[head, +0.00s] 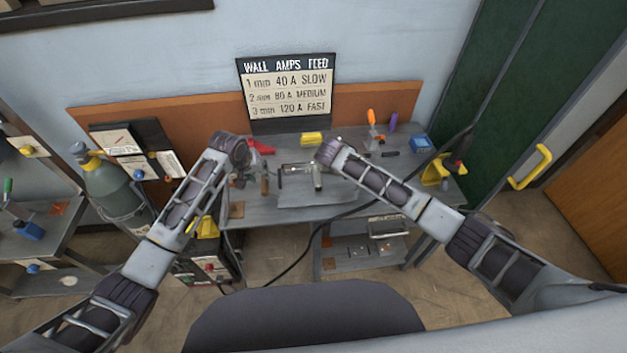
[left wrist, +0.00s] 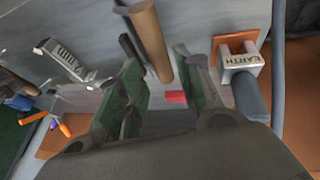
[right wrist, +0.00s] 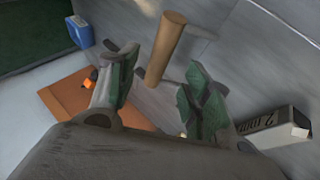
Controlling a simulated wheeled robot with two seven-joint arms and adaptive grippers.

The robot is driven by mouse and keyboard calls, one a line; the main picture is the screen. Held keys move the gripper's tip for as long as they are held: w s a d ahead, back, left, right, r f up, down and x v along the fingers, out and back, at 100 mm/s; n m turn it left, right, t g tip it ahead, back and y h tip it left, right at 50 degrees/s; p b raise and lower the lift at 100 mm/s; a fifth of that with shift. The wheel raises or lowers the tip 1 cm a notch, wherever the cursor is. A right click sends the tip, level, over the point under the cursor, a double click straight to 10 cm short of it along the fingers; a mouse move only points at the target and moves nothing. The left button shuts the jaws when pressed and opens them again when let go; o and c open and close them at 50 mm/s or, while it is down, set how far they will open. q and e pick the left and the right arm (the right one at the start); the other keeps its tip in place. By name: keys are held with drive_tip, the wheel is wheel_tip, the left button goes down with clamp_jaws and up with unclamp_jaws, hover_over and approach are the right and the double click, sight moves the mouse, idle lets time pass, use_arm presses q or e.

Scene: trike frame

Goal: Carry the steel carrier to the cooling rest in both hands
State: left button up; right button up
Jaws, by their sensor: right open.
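The steel carrier cannot be made out as a whole. A brown cylindrical handle (head: 264,186), perhaps part of it, stands at the left of the workbench (head: 340,212) in the head view. My left gripper (head: 245,178) is beside it. In the left wrist view a brown handle (left wrist: 150,40) lies ahead of the left gripper's parted jaws (left wrist: 160,75). In the right wrist view another brown handle (right wrist: 166,48) stands just beyond the right gripper's parted jaws (right wrist: 162,82). Both grippers are empty. I cannot identify the cooling rest.
An earth clamp (left wrist: 240,72) on an orange patch is close beside my left gripper. A blue box (head: 420,144) and a yellow block (head: 311,138) stand on the bench. A gas cylinder (head: 107,185) stands left.

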use_arm(q)
drive_tip(key=shift+x, duration=3.5)
use_arm(e)
drive_tip(key=shift+x, duration=3.45)
use_arm(q)
clamp_jaws()
use_arm(e)
drive_tip(key=c, duration=0.9)
clamp_jaws()
use_arm(q)
drive_tip(key=shift+w+r, duration=0.1)
use_arm(e)
drive_tip(key=shift+w, duration=0.1)
